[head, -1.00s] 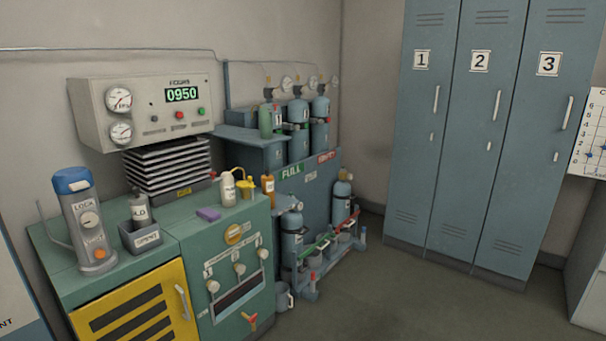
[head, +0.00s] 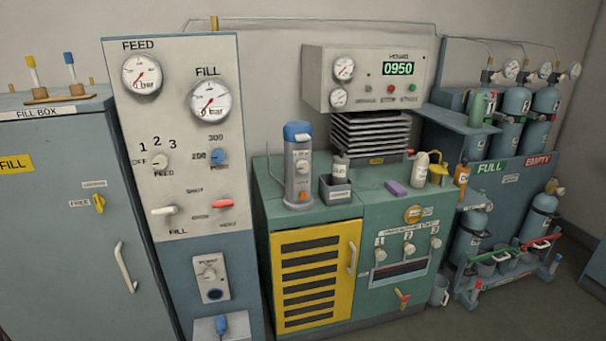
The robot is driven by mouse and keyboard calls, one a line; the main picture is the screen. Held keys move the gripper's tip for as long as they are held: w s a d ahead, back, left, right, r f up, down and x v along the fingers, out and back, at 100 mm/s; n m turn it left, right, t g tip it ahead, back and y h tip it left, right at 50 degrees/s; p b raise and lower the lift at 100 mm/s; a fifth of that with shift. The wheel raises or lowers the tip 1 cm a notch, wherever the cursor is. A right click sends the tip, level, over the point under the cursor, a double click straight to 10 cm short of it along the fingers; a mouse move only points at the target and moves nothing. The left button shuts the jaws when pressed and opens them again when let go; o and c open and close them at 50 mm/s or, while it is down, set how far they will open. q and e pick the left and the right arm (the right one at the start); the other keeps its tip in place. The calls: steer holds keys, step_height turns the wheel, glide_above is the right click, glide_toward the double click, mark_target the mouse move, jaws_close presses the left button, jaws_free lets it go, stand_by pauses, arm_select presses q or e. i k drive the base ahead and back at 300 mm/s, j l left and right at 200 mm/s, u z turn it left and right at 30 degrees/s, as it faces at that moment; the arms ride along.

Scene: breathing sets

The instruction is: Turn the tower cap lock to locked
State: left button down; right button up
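The grey tower (head: 296,182) stands upright on the left part of the green cabinet top. Its blue cap (head: 297,132) sits on top. A small round pale knob (head: 302,167) is on its front below a label, and an orange button (head: 303,196) is near its base. The label and the way the knob points are too small to read now. Neither of my grippers is in view.
The green cabinet has a yellow louvred door (head: 318,236). A dark open box (head: 341,194) with a grey bottle stands right of the tower. A tall fill panel (head: 180,190) rises at the left. Gas cylinders (head: 510,120) stand at the right.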

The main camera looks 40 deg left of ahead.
mark_target(302, 165)
steer(key=u, duration=0.85)
steer(key=i+j+u, duration=0.5)
steer(key=u, duration=0.25)
